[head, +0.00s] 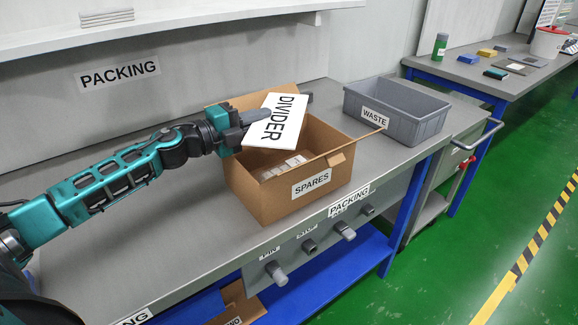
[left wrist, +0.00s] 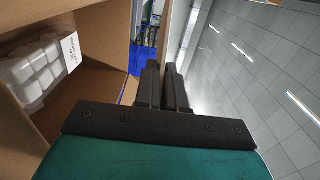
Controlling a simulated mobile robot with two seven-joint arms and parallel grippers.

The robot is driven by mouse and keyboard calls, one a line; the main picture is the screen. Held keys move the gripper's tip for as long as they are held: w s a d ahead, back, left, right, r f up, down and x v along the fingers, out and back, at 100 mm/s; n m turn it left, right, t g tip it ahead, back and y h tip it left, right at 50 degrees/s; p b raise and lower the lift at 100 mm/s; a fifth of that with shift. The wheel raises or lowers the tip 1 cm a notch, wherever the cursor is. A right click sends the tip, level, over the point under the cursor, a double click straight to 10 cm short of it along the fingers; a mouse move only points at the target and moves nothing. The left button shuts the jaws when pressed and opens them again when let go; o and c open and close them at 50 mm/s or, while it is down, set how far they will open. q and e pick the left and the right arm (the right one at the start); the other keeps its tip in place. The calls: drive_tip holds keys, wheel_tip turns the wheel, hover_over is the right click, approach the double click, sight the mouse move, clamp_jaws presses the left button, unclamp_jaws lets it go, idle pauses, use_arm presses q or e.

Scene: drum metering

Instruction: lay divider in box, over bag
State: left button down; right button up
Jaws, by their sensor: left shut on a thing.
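The white divider (head: 275,121), printed DIVIDER, is held above the open cardboard box (head: 287,203) labelled SPARES. My left gripper (head: 252,117) is shut on the divider at its left edge. The divider is tilted and lies above the box's far part, not down inside it. In the box, the pale lumpy bag (head: 283,167) with a white label shows in part below the divider. The left wrist view shows the bag (left wrist: 32,75) beside the brown box wall (left wrist: 103,35), and the gripper's fingers (left wrist: 165,85) close together. My right gripper is not in view.
A grey bin (head: 397,113) labelled WASTE stands right of the box on the grey bench (head: 130,258). A shelf (head: 170,28) runs above the bench's back. The bench left of the box is clear beneath my arm. Another bench (head: 480,77) with small items stands at the right.

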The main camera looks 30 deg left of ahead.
use_arm(q)
drive_tip(key=shift+f, duration=0.1)
drive_tip(key=c, duration=1.1)
unclamp_jaws()
drive_tip(key=shift+c, duration=0.2)
drive_tip(key=shift+s+f, duration=0.1)
drive_tip(key=v, duration=1.2)
drive_tip(key=shift+s+a+p, duration=0.2)
drive_tip(key=shift+s+p, duration=0.1)
drive_tip(key=shift+s, duration=0.05)
drive_tip(key=shift+d, duration=0.1)
